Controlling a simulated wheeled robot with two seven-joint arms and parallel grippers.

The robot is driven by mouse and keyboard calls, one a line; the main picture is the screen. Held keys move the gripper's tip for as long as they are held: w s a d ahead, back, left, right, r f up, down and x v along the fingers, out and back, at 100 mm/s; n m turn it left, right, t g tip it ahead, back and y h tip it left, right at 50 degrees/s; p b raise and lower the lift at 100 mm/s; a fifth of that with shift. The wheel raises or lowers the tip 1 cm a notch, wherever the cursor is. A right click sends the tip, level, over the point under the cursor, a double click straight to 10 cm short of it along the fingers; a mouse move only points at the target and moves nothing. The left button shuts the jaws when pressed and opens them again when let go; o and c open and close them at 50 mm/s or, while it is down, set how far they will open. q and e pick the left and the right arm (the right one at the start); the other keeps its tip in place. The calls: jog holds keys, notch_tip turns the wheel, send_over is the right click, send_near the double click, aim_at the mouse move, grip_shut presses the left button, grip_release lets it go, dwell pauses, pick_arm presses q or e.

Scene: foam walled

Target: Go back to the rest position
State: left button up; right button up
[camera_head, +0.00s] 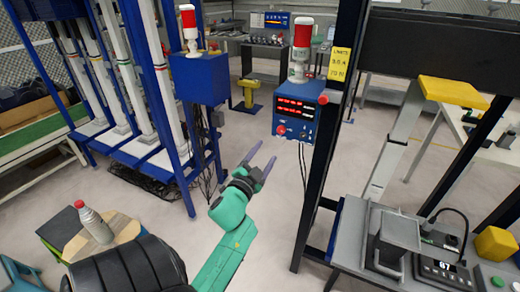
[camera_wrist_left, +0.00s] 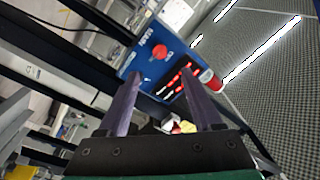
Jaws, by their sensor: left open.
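My left gripper (camera_head: 258,167) is at the end of the green arm that rises from the bottom of the head view. Its two purple fingers are spread apart with nothing between them. It is in the air over the open floor, left of a black post. The left wrist view also shows the open fingers (camera_wrist_left: 165,97), with a blue control box beyond them. My right gripper is not in view.
A blue control box (camera_head: 299,110) with red displays hangs by the black post (camera_head: 328,150). A blue rack (camera_head: 177,130) stands at left. A bottle (camera_head: 94,223) stands on a round wooden top at lower left. A bench (camera_head: 351,235) with devices is at right. The middle floor is clear.

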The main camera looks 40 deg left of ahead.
pick_arm(q)
jog(key=shift+v, duration=1.65)
